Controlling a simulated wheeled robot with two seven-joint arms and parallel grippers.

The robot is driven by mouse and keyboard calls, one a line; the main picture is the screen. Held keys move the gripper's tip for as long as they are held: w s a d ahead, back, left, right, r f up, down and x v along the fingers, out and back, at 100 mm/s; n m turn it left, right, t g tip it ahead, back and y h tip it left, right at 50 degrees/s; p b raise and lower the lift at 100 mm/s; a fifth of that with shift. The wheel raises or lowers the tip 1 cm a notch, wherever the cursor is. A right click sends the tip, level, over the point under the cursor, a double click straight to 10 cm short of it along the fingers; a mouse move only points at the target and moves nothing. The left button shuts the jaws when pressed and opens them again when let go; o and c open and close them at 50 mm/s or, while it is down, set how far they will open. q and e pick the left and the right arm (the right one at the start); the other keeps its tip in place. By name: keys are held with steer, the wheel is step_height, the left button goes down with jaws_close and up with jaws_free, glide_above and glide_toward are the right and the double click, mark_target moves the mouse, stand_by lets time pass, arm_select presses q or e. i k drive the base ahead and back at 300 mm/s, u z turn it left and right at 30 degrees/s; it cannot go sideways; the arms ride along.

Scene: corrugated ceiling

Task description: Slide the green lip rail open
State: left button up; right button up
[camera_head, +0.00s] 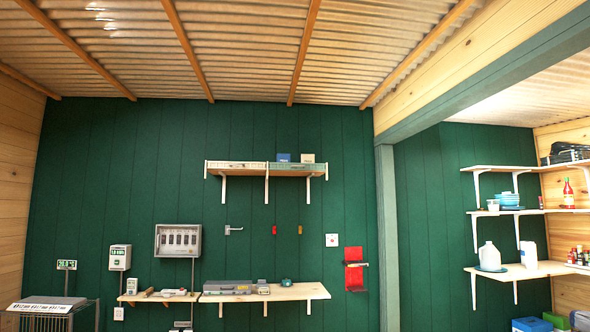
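No gripper or arm of mine is in view. A blue box (284,157) and a pale box (307,158) stand on this shelf's right half.
A lower wall shelf (312,291) holds a grey case (228,287) and small items. A grey breaker box (178,241) and a red cloth (354,269) hang on the wall. Corner shelves (541,269) with jugs and bottles are at right, beyond a green post (386,230).

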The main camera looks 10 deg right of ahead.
mark_target(279, 166)
steer(key=z, duration=0.15)
steer(key=i, duration=3.05)
steer(key=z, duration=0.85)
steer(key=i, duration=1.4)
steer(key=z, duration=0.25)
